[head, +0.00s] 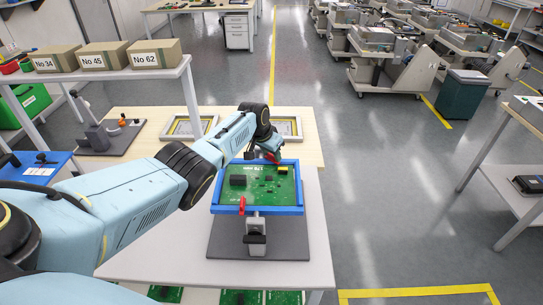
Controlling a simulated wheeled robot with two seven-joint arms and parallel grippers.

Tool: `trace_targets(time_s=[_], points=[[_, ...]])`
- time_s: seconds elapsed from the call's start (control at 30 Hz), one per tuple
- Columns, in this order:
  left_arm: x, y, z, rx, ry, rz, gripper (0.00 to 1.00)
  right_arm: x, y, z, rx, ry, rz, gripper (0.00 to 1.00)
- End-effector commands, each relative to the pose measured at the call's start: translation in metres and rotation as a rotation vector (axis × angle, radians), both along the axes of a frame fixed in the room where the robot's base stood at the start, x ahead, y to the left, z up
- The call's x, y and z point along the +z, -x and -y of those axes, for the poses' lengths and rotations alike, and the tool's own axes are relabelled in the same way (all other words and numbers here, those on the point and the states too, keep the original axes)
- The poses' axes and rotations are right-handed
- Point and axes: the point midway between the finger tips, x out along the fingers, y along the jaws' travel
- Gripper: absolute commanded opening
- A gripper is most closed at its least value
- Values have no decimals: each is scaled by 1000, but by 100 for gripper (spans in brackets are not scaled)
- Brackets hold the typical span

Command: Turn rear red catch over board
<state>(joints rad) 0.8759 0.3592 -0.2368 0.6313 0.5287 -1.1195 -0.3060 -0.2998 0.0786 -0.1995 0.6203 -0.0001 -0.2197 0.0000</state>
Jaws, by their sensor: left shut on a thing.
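A green circuit board (262,186) lies in a blue frame (257,211) on a stand with a grey base plate (285,240). The rear red catch (271,157) is at the far edge of the frame, mostly hidden by my left gripper (268,154). The left gripper reaches down over the far edge and is shut on that catch; how far the catch is turned cannot be told. A front red catch (242,206) stands at the near edge of the frame. My right gripper is not in view.
Two framed yellowish panels (287,127) lie behind the stand on the wooden tabletop (309,150). A dark fixture with a lever (106,135) stands at the left. Labelled boxes (104,56) line a shelf. The white tabletop right of the stand is clear.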

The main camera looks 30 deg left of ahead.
Motion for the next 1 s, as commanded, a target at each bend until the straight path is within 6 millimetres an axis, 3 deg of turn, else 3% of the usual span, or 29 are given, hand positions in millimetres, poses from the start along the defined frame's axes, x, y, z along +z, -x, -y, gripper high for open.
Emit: trace_targets(time_s=[0.5,1.0], points=[[-5,-2,-3,-474,0,5,14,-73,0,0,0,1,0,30],[-4,-3,-4,-770,-2,4,14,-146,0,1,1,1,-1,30]])
